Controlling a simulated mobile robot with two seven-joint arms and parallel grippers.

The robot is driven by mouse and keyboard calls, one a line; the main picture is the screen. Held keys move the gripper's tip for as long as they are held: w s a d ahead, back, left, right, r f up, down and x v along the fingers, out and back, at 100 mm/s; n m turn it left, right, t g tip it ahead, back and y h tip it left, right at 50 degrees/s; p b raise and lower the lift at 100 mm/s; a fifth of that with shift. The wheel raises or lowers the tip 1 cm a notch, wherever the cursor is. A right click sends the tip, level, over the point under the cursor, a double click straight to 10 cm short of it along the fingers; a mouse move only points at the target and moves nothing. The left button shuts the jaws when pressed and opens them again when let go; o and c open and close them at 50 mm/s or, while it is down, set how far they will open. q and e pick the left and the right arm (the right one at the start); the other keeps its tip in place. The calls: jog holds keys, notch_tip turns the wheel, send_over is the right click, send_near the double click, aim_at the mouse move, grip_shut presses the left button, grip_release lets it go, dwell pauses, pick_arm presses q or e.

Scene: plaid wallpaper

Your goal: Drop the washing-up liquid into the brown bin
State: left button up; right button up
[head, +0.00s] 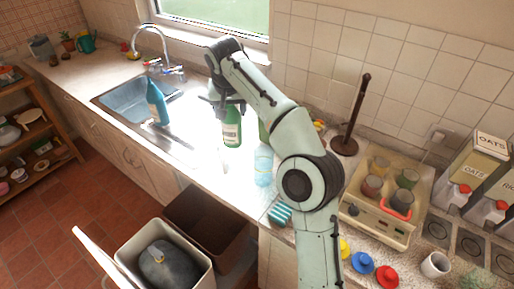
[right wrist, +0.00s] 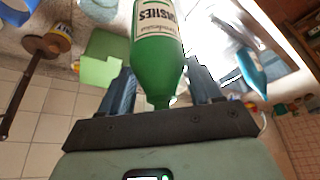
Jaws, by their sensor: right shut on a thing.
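A green bottle with a white label (head: 232,129) is held above the worktop, between the sink and the tiled wall. My right gripper (head: 229,106) is shut on its upper part, and the bottle hangs below it. In the right wrist view the green bottle (right wrist: 158,40) sits between the two fingers (right wrist: 160,80), its printed label showing. The brown bin (head: 183,211) stands open on the floor in front of the cabinets, below and left of the bottle. Its inside looks dark, and its bottom is hidden. My left gripper is not in view.
A cream bin (head: 127,251) with a grey bag stands beside the brown bin. A blue bottle (head: 157,103) stands by the sink (head: 118,103). A clear light-blue bottle (head: 263,166) stands near the counter edge. A paper-towel stand (head: 350,120) and a tray of jars (head: 373,226) are to the right.

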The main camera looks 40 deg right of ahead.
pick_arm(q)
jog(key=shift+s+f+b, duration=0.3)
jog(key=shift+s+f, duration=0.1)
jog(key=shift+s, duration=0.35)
pick_arm(e)
notch_tip(320, 180, down, 20)
jog(key=shift+s+r, duration=0.25)
jog(key=shift+s, duration=0.05)
jog(key=shift+f, duration=0.15)
jog(key=o, duration=0.9)
jog(key=shift+f, duration=0.1)
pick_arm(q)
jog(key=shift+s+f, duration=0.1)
pick_arm(e)
jog(key=o, duration=0.4)
